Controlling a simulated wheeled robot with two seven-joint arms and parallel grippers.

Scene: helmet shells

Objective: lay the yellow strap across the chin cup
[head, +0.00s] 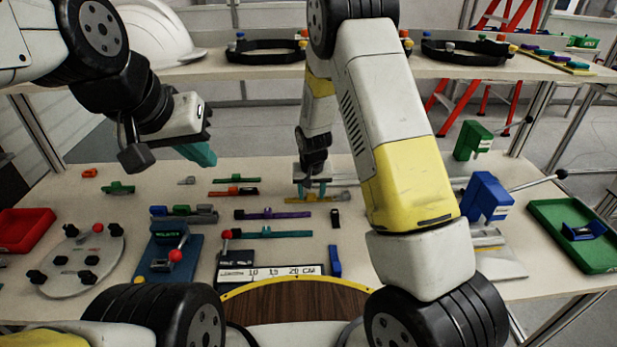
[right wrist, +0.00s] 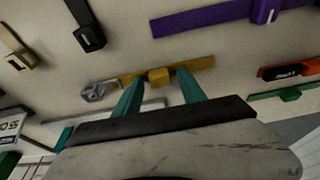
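The yellow strap (head: 327,198) lies flat on the table below my right gripper (head: 313,190). In the right wrist view, the yellow strap (right wrist: 202,65) has a small block in its middle and a grey metal piece at its left end. The teal fingers of my right gripper (right wrist: 159,77) are apart, one on each side of that block, with visible gaps. My left gripper (head: 203,152) hangs empty over the left side of the table; its finger gap is hidden. I cannot tell for sure which object is the chin cup; a blue cradle-shaped piece (head: 584,231) sits in the green tray.
A blue clamp fixture (head: 487,197) and a green tray (head: 560,258) stand to the right. A red tray (head: 24,229) is far left. A shelf (head: 240,72) crosses behind.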

